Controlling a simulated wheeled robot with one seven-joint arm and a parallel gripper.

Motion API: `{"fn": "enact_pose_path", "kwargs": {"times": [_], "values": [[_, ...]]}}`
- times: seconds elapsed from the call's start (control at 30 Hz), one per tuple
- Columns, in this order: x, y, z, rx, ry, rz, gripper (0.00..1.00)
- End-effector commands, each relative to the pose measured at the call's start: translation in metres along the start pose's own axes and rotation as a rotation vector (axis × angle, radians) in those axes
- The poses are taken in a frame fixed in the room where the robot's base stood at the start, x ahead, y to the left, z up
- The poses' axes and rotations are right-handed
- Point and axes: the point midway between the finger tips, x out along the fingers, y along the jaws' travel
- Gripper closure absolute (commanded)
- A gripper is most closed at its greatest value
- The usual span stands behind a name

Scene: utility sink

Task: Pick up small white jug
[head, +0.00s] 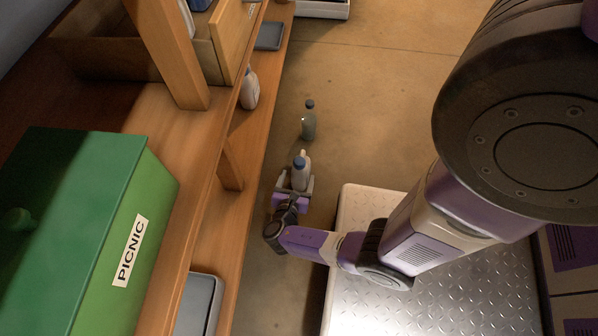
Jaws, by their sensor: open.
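A small white jug (301,174) with a blue cap is upright at the end of my arm, right of the wooden shelf unit. My gripper (296,183) is open, with one finger on each side of the jug's lower part. I cannot tell whether the fingers touch it. The gripper hides the jug's base, so what it stands on is unclear. A small pale yellowish part shows just behind the cap. Another white bottle (249,92) stands on the shelf, farther back and to the left.
A grey-green bottle (309,122) with a dark cap stands just behind the jug. The wooden shelf (228,207) runs close along the gripper's left. A green PICNIC box (84,225) sits on top. A grey tray (198,306) lies lower. Concrete floor (375,110) is open behind and right.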

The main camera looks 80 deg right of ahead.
Motion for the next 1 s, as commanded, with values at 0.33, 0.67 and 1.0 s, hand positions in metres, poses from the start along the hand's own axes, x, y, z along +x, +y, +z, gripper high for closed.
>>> {"fn": "enact_pose_path", "kwargs": {"times": [0.33, 0.67, 1.0], "values": [[0.044, -0.001, 0.002, 0.001, 0.0, -0.001, 0.23], [0.046, 0.0, 0.004, 0.0, 0.0, 0.001, 0.32], [0.046, 0.0, 0.004, 0.0, 0.0, 0.001, 0.99]]}}
